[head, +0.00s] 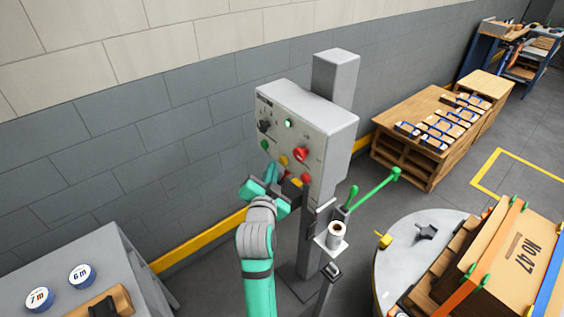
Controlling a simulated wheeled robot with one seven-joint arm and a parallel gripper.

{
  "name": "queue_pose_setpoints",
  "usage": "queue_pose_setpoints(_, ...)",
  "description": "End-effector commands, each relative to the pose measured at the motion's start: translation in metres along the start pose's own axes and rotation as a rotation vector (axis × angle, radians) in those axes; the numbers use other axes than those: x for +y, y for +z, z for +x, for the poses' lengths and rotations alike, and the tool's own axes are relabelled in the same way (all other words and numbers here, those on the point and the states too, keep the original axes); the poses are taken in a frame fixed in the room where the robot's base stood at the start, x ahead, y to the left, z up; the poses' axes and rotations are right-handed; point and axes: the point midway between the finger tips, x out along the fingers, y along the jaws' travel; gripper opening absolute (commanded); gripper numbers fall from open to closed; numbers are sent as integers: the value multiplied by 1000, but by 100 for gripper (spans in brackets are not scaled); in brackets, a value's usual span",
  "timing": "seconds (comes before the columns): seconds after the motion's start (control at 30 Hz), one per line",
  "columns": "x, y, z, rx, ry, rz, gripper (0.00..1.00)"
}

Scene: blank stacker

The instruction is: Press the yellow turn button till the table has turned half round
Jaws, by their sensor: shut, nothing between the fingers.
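The grey control box (322,122) is mounted on a post in the middle of the head view. The small yellow button (283,160) is low on its front face, between a green button (265,144) and a red one (305,179). My gripper (287,176) is shut and empty, just below the yellow button. I cannot tell whether its fingertips touch the panel. The picture's edge cuts off part of the table and box.
A red knob (300,154) is on the panel above my gripper. A green-ended lever (372,188) and a small holder with a white roll (336,236) are right of the post. A grey bench (95,255) is at lower left.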

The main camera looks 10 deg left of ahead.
Motion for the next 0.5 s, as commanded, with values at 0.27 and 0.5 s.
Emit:
queue_pose_setpoints(0.27,5,-6,6,2,2,1,0)
queue_pose_setpoints(0.5,6,-6,7,2,2,1,0)
